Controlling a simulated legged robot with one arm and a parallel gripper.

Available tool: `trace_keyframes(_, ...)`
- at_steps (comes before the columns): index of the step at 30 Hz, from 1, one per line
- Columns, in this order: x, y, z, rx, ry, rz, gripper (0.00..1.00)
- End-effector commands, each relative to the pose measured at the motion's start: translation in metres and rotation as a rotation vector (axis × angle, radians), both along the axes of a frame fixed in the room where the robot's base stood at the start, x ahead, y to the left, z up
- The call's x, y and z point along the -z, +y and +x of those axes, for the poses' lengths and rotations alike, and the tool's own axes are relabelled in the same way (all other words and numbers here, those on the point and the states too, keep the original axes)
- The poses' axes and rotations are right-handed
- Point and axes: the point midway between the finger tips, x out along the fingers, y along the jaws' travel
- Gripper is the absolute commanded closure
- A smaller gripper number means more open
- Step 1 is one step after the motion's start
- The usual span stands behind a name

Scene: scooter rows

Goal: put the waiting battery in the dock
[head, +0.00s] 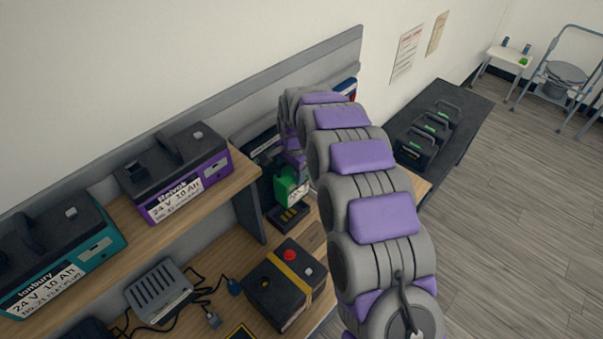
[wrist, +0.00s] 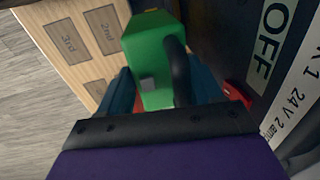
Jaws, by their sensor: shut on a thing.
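The green battery (wrist: 148,62) with a black handle (wrist: 180,70) is in my gripper (wrist: 163,85), between its bluish fingers in the wrist view. In the head view the battery (head: 285,190) hangs at the back of the bench, partly hidden by my arm. Just below it is a low dark holder (head: 288,217) with yellowish marks, which looks like the dock. I cannot tell whether the battery touches it.
A purple battery (head: 180,190) and a teal battery (head: 95,265) stand on the raised shelf at left. A black box with a red button (head: 286,290) and a grey charger (head: 158,290) with cables lie below. Black batteries (head: 430,128) stand on a dark table. An OFF sign (wrist: 275,30) is close.

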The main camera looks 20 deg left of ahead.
Motion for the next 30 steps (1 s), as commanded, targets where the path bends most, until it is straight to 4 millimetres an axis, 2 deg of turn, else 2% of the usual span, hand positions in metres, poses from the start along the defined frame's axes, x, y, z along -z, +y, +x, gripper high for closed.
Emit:
trace_keyframes(6,-0.002,0.014,-0.002,-0.013,0.006,0.005,1.00)
trace_keyframes(14,0.002,0.017,-0.002,-0.016,0.008,0.008,1.00)
trace_keyframes(30,0.043,0.017,-0.003,-0.017,0.008,0.007,1.00)
